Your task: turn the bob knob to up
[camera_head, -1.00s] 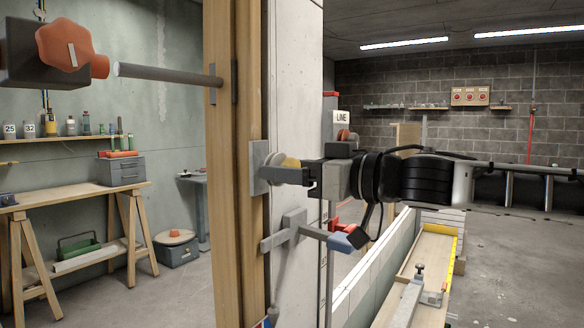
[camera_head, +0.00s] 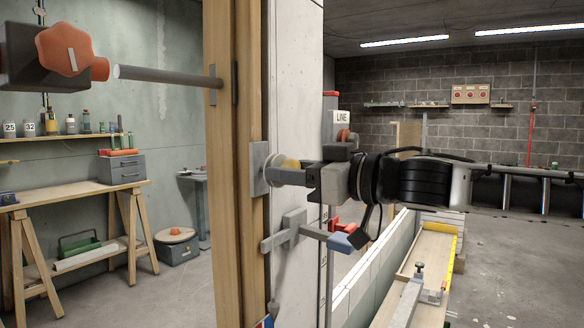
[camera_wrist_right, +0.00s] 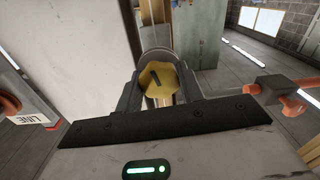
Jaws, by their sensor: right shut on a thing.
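The bob knob is a yellow lobed knob (camera_head: 290,163) on a round grey mount, fixed to a plate on the post (camera_head: 222,130). In the right wrist view the knob (camera_wrist_right: 160,79) shows a dark pointer line on its face, slanted rather than straight. My right gripper (camera_head: 290,176) reaches in from the right and is shut on the knob. In the right wrist view its fingers (camera_wrist_right: 162,92) stand on both sides of the knob. My left gripper is not in view.
Just below my right gripper, a grey bracket (camera_head: 293,228) carries a bar with red and blue ends. A LINE box (camera_head: 342,117) stands behind the gripper. At the upper left, an orange knob (camera_head: 65,50) sits on a dark block beside a grey rod (camera_head: 165,77).

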